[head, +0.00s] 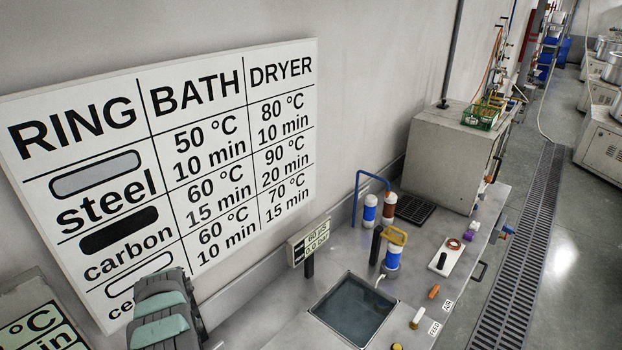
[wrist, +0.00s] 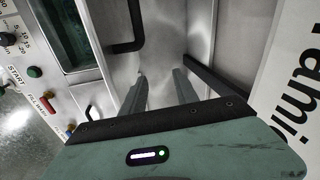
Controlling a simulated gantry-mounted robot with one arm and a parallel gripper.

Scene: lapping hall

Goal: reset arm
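My arm (head: 165,310) shows at the lower left in the head view, with green and dark grey parts in front of the wall sign; its fingers cannot be made out there. In the wrist view my gripper (wrist: 160,76) has two dark grey fingers that stand apart. Nothing shows between them except a grey metal surface behind. The gripper's green body and black edge fill the lower part of that view.
A wall sign (head: 200,130) lists ring types, bath and dryer settings. A sunken basin (head: 356,308) lies in the metal counter. A grey box (head: 452,155) stands farther back. The wrist view shows a black handle (wrist: 127,45) and a control panel (wrist: 28,60) at left.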

